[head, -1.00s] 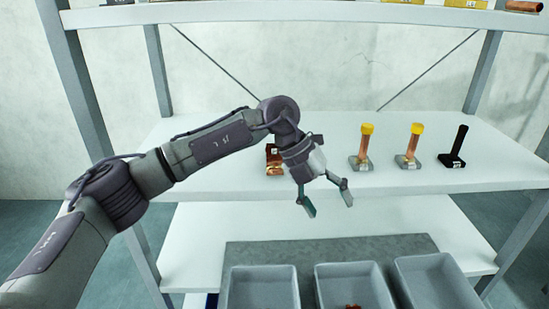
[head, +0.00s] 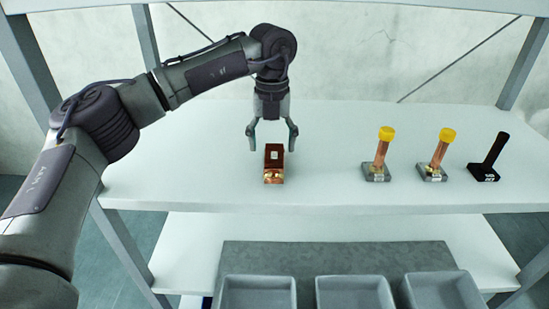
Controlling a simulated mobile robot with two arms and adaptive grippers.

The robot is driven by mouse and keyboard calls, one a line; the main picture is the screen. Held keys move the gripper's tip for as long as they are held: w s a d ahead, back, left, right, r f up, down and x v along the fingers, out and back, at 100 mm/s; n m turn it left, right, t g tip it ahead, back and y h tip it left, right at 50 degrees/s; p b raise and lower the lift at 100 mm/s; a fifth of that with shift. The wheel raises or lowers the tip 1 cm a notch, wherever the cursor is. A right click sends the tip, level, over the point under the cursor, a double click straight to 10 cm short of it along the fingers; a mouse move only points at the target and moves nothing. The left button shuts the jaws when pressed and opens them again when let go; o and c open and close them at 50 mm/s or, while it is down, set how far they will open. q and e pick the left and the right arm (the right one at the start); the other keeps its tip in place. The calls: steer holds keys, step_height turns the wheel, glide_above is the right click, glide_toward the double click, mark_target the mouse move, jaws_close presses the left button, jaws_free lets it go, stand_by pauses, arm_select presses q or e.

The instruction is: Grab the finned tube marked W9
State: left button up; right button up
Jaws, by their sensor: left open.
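My left gripper (head: 272,134) is open and empty, pointing down with its two fingers apart. It is directly above or just behind a reddish-brown block-like piece (head: 273,155) with a shiny copper front and a small white label on top. Two upright copper tubes with yellow caps, one nearer the middle (head: 381,153) and one to its right (head: 440,152), stand on labelled grey bases. A black upright piece (head: 494,150) on a black base stands at the far right. The labels are too small to read, so I cannot tell which piece is marked W9. My right gripper is out of view.
All these pieces stand on a white shelf (head: 200,185) with grey posts at its sides. The shelf is clear between the brown piece and the copper tubes.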

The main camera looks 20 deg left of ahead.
mark_target(274, 155)
arm_select(q)
steer(key=f, duration=0.1)
steer(key=f+p, duration=0.1)
steer(key=shift+d+f, duration=0.2)
steer(key=shift+f, duration=0.2)
steer(key=shift+w+f, duration=0.1)
steer(key=shift+f, duration=0.7)
steer(key=c, duration=0.9)
jaws_close()
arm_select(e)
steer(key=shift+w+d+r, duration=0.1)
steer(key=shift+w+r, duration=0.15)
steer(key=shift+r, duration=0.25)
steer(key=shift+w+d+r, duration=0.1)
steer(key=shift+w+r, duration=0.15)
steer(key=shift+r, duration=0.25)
